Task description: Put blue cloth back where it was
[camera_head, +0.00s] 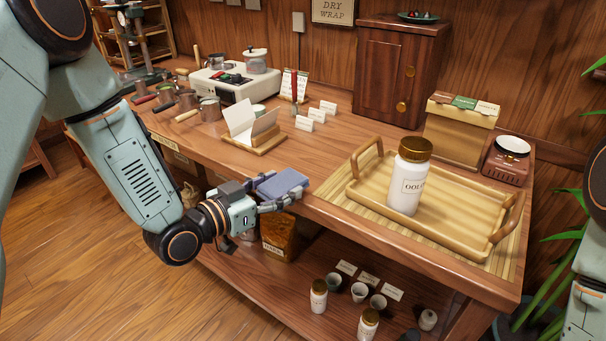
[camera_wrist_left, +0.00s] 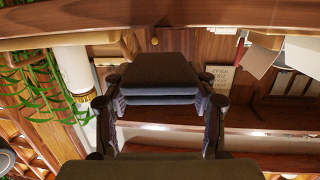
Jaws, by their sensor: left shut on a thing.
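The blue cloth (camera_head: 282,182) is a folded flat pad at the front edge of the table, left of the tray, in the head view. My left gripper (camera_head: 284,203) is shut on it. In the left wrist view the cloth (camera_wrist_left: 160,78) looks dark and layered, between the two fingers of my left gripper (camera_wrist_left: 160,100). I cannot tell whether the cloth touches the table edge. Part of my right arm shows at the right edge of the head view, but its gripper is out of view.
A wooden tray (camera_head: 365,190) with a white jar (camera_head: 410,180) stands on the table (camera_head: 325,165) to the right. A card stand (camera_head: 254,140) is behind the cloth. A lower shelf (camera_head: 290,290) holds a brown bag (camera_head: 278,235), small jars and cups. Bare tabletop lies between card stand and tray.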

